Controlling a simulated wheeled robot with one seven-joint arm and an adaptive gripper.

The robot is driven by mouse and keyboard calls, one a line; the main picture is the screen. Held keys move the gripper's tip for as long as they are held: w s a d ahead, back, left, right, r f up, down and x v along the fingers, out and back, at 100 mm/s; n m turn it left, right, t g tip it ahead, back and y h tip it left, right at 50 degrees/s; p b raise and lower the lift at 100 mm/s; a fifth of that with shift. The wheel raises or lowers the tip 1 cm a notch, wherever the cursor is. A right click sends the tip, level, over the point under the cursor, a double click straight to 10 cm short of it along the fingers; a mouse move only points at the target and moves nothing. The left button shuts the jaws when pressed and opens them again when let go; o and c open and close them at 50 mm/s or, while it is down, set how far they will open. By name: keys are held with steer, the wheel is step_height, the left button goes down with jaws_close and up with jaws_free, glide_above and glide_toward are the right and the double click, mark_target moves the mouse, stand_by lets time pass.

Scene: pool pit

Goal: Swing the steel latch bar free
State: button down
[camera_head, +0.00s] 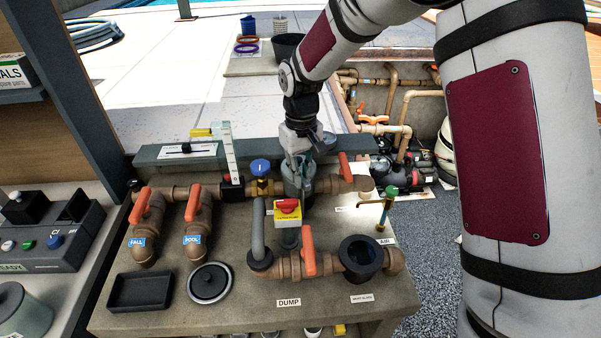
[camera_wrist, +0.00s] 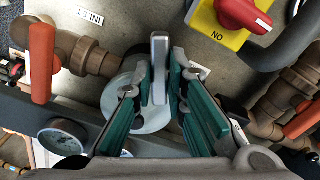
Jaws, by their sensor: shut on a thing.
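The steel latch bar (camera_wrist: 159,55) shows in the wrist view as a grey upright bar between my fingers. My gripper (camera_wrist: 161,82) has its two teal-padded fingers on either side of the bar and is shut on it. Below the bar is a round, pale grey housing top (camera_wrist: 152,118), partly hidden by the fingers. In the head view my gripper (camera_head: 299,158) reaches down over the grey cylindrical housing (camera_head: 293,188) at the back middle of the bench. The bar cannot be made out clearly there.
A yellow switch box with a red knob (camera_head: 288,207) stands just in front of the housing. Orange-handled valves (camera_head: 308,250) and brown pipes crowd around it. A blue-handled valve (camera_head: 261,168) is close on the left. A black tray (camera_head: 140,291) lies front left.

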steer(key=n+b, duration=0.1)
steer(key=n, duration=0.5)
steer(key=shift+n, duration=0.3)
steer(key=n, duration=0.6)
steer(key=shift+n, duration=0.3)
steer(key=c, duration=1.6)
jaws_free()
steer(key=shift+r, duration=0.1)
step_height(320, 180, up, 12)
